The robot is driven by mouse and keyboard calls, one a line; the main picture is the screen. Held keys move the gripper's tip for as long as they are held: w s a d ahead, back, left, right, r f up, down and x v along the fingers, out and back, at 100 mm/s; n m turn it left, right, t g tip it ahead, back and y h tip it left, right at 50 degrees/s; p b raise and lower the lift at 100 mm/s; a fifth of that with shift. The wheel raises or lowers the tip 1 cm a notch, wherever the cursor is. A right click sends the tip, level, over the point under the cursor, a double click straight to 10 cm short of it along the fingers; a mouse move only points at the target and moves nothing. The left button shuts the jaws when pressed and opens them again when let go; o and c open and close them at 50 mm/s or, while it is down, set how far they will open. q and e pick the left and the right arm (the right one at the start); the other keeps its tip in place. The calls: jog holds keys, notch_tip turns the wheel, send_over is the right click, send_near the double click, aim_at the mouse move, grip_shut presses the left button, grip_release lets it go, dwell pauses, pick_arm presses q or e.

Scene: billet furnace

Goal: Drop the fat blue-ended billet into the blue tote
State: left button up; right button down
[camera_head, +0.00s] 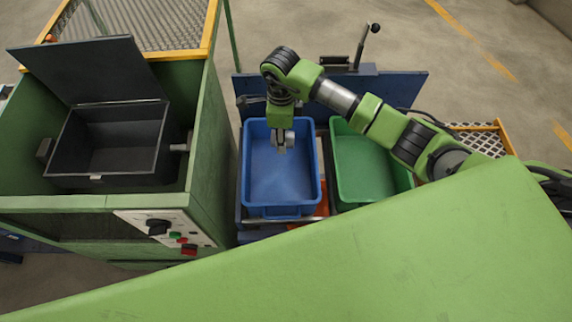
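The blue tote (281,211) stands right of the furnace cabinet, and the part of its floor that shows looks empty. My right arm reaches in from the right, and my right gripper (283,146) points down over the back part of the blue tote. Its grey fingers look small and close together, and I cannot tell whether they are open or shut. I cannot make out a billet in the fingers or in the tote. My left gripper is not in view.
A green tote (366,168) stands right of the blue one, partly behind my arm. An open dark furnace box (110,143) with a raised lid (93,70) sits in the green cabinet at left. A control panel (165,228) is below. A large green surface fills the foreground.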

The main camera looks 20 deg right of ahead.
jog(key=f+m, duration=0.3)
jog(key=shift+s+d+f, duration=0.1)
jog(key=shift+s+f, duration=0.1)
jog(key=shift+s, duration=0.2)
notch_tip(320, 180, down, 6)
jog(key=b, duration=0.4)
jog(key=c, duration=1.4)
grip_release()
jog(key=shift+o, duration=0.2)
notch_tip(320, 180, up, 12)
jog(key=shift+s+r, duration=0.1)
